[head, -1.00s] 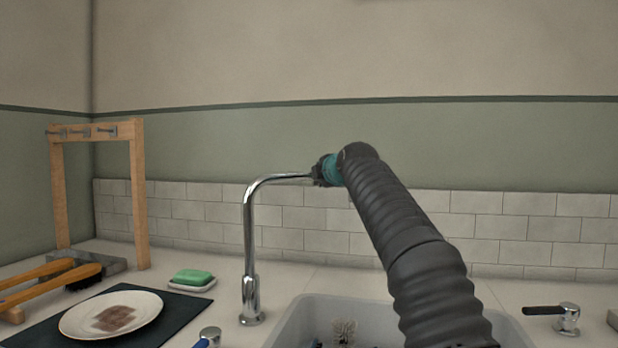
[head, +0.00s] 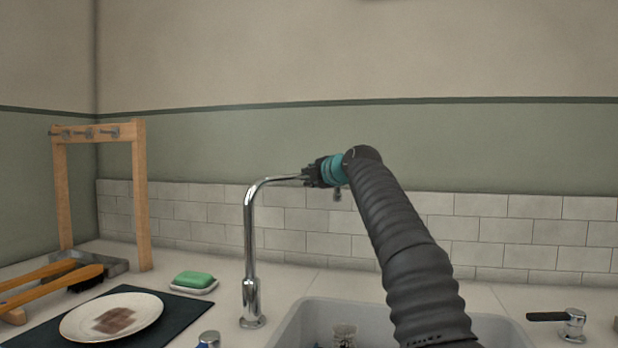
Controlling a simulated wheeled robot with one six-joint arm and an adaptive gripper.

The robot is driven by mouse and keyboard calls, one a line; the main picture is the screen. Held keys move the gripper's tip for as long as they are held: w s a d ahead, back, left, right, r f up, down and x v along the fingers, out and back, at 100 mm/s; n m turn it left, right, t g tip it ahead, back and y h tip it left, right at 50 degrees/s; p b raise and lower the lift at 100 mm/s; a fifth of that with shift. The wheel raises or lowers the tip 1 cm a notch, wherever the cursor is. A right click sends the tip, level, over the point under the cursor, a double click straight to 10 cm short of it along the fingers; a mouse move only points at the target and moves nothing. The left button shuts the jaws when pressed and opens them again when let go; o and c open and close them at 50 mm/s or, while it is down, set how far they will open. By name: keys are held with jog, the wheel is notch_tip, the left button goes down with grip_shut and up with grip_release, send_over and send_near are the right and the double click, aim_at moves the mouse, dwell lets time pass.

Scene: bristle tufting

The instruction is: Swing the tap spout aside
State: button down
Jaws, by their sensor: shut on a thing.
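The chrome tap spout (head: 250,220) rises from the counter behind the sink's left rim and bends over to the right. My gripper (head: 306,175) is at the spout's horizontal part and is shut on it. The spout's end shows just below my gripper, pointing down. The fingertips are small and dark here, so their exact contact is hard to see. My arm comes in from the lower right and hides part of the sink.
The grey sink (head: 296,325) holds a brush (head: 345,334). A tap handle (head: 570,322) stands at right. At left are green soap (head: 194,279), a stained plate (head: 75,325) on a dark mat, wooden-handled brushes (head: 60,287) and a wooden rack (head: 140,195). The wall is behind.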

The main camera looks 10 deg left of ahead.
jog(key=c, duration=1)
grip_release()
jog(key=shift+w+d, duration=0.1)
jog(key=shift+s, duration=0.2)
jog(key=v, duration=1.1)
jog(key=shift+s+d, duration=0.25)
jog(key=shift+d, duration=0.05)
jog(key=shift+r, duration=0.1)
